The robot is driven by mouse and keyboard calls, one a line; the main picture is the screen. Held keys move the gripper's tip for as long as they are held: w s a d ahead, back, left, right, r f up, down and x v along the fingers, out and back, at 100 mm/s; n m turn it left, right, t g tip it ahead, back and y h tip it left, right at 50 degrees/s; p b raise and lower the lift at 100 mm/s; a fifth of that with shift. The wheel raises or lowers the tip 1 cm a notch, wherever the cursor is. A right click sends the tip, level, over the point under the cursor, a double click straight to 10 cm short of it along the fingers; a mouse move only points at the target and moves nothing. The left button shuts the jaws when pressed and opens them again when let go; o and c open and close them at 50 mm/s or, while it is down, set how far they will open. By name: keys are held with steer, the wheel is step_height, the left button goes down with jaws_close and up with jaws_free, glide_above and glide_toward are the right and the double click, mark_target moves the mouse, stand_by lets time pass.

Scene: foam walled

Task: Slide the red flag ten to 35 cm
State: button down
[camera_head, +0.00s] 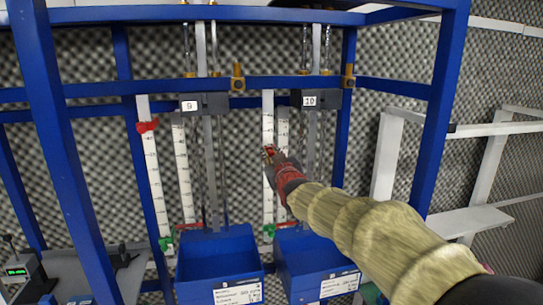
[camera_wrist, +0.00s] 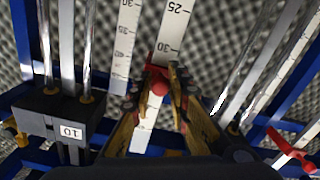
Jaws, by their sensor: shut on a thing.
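Red flag ten is the small red clamp (camera_wrist: 158,87) on the white scale (camera_wrist: 170,25) beside the block labelled 10 (camera_wrist: 70,131). My gripper (camera_wrist: 160,80) is shut on the flag, with one yellow-and-black finger on each side. In the wrist view the flag sits just past the 30 mark, on the side away from 25. The scale beneath it is partly hidden by the flag and fingers. In the head view my gripper (camera_head: 269,154) is at the upper part of this scale (camera_head: 268,115), left of the rods under block 10 (camera_head: 309,99).
Another red flag (camera_head: 148,126) is on the scale by block 9 (camera_head: 189,106). A second scale (camera_head: 283,130) stands close to the right of mine. Blue frame posts (camera_head: 443,110) and blue bins (camera_head: 218,240) surround the rods.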

steer(key=c, duration=1.7)
jaws_free()
steer(key=shift+o, duration=0.2)
steer(key=shift+s, duration=0.1)
steer(key=v, duration=1.1)
steer(key=shift+s, duration=0.4)
steer(key=shift+d+r, duration=0.1)
